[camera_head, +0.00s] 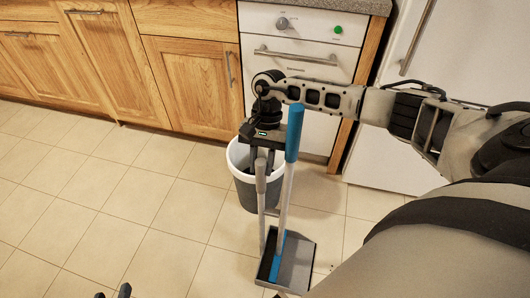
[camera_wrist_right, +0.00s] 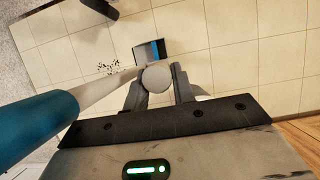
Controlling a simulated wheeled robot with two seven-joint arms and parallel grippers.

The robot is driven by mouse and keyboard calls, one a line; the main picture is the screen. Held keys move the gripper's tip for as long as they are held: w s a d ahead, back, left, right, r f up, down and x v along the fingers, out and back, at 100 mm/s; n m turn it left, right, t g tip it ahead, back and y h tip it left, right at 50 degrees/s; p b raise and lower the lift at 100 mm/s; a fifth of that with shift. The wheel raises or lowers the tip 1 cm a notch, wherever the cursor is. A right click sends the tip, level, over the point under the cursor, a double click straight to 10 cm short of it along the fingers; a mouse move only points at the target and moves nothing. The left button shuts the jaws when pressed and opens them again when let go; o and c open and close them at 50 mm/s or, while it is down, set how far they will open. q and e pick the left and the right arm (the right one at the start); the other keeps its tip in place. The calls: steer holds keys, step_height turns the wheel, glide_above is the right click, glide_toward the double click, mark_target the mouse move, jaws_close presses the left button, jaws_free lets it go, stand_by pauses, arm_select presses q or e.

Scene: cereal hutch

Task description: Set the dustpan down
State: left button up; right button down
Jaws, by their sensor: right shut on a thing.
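The dustpan (camera_head: 298,262) is a grey pan with a long upright grey handle (camera_head: 261,185), low at the floor in the head view. It also shows small below the handle in the right wrist view (camera_wrist_right: 146,55). Whether the pan touches the floor is not clear. My right gripper (camera_head: 262,158) is shut on the upper end of the dustpan's handle; the fingers flank its round grey top (camera_wrist_right: 157,77) in the wrist view. A broom with a blue grip (camera_head: 295,132) and pale shaft stands beside it, its blue head (camera_head: 277,256) over the pan. My left gripper (camera_head: 112,293) barely shows, fingertips apart.
A grey bin (camera_head: 243,190) with a white rim stands just behind the handles, before the white oven (camera_head: 300,50). Dark crumbs (camera_wrist_right: 109,68) lie on the tiles near the pan. Wooden cabinets (camera_head: 190,75) line the back. The tiled floor at left is clear.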

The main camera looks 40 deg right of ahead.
steer(key=shift+f, duration=0.4)
steer(key=c, duration=1.6)
jaws_free()
steer(key=shift+f, duration=0.2)
steer(key=o, duration=0.4)
steer(key=shift+r, duration=0.1)
steer(key=shift+o, duration=0.2)
steer(key=v, duration=1.2)
steer(key=shift+r+b, duration=0.15)
steer(key=shift+b, duration=0.15)
steer(key=shift+s, duration=0.1)
